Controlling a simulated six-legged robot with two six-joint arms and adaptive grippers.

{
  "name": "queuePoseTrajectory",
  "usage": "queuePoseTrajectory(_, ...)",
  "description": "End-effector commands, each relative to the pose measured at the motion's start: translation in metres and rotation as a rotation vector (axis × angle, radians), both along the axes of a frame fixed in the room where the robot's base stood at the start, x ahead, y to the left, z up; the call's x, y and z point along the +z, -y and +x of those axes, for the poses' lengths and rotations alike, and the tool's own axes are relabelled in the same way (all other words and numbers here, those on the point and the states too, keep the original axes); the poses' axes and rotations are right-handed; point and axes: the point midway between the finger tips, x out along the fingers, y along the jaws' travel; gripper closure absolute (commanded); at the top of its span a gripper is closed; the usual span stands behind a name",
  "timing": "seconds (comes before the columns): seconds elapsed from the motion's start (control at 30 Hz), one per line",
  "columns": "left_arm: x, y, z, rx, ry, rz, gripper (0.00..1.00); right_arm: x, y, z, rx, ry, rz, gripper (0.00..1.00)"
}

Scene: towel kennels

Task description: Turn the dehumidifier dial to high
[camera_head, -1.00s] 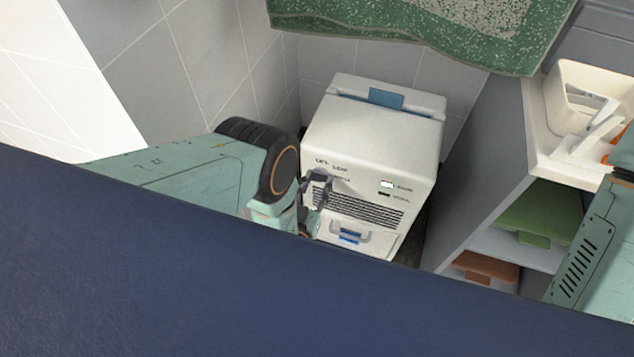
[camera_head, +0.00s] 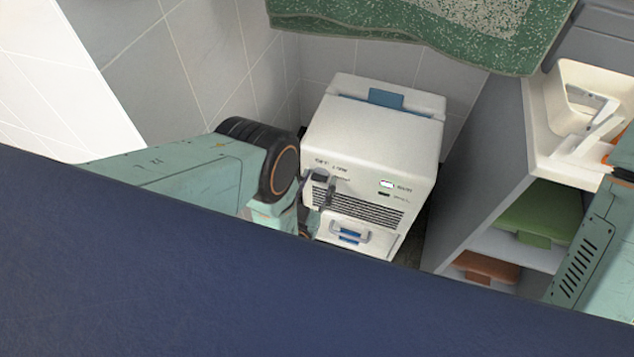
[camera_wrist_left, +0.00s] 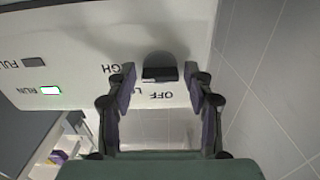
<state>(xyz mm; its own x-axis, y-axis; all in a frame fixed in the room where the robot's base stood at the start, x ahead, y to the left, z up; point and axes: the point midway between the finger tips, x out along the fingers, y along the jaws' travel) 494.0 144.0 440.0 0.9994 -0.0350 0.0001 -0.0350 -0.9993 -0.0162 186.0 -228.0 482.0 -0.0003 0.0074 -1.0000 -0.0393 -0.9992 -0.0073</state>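The white dehumidifier (camera_head: 375,140) stands in the tiled corner, with a vent grille and a drawer handle on its front. Its dark dial (camera_wrist_left: 160,68) shows in the left wrist view, where the printed labels OFF, LOW and HIGH appear upside down around it. My left gripper (camera_head: 322,190) is at the upper left of the front panel. In the wrist view its open fingers (camera_wrist_left: 160,78) stand on either side of the dial, with a narrow gap at each side. My right gripper is out of view.
The RUN light (camera_wrist_left: 50,90) is lit; the FULL indicator (camera_wrist_left: 34,62) is dark. A grey shelf (camera_head: 490,160) with green (camera_head: 540,212) and brown (camera_head: 487,268) items stands to the right. A green towel (camera_head: 420,30) hangs above. A tiled wall is close on the left.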

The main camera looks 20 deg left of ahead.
Motion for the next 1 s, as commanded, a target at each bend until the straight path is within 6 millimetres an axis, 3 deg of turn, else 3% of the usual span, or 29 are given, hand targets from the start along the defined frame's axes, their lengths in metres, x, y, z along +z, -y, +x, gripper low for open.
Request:
queuePoseTrajectory(0.47, 0.006, 0.0, 0.0, 0.0, 0.001, -0.001, 0.4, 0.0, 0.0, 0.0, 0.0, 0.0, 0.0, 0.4)
queuePoseTrajectory(1.0, 0.078, 0.0, 0.0, -0.001, 0.001, 0.0, 0.4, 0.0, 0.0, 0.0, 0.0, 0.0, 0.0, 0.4)
